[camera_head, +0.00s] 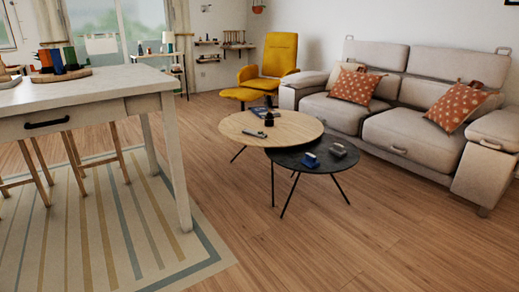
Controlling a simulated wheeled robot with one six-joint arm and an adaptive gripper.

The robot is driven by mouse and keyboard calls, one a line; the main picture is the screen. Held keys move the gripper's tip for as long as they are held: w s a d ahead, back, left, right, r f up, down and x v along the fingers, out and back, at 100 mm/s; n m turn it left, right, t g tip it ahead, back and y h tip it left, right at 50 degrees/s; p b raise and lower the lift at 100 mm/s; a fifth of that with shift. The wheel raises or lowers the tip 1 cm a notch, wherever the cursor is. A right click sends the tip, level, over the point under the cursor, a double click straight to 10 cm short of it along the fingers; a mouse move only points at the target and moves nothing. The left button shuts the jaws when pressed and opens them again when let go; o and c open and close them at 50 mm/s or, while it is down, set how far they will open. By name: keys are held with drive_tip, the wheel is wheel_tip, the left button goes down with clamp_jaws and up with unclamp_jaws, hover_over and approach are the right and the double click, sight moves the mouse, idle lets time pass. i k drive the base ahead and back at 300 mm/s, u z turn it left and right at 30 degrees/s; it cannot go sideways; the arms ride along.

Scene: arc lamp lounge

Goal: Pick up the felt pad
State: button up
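I cannot make out a felt pad for certain. Small items lie on two low round tables in the middle distance. The black table (293,166) bears a blue item (310,160) and a grey item (338,150). The light wood table (240,124) bears a dark flat item (260,112) and other small dark things, too small to name. My gripper is not in view.
A white table (100,87) with a drawer stands close at the left, on a striped rug (115,235). A beige sofa (410,125) stands at the right. A yellow armchair (280,55) and footstool (240,94) stand behind. The wooden floor (310,245) in front is clear.

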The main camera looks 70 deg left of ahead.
sight(337, 149)
drive_tip(key=u, duration=2.1)
drive_tip(key=i, duration=1.3)
drive_tip(key=u, duration=0.1)
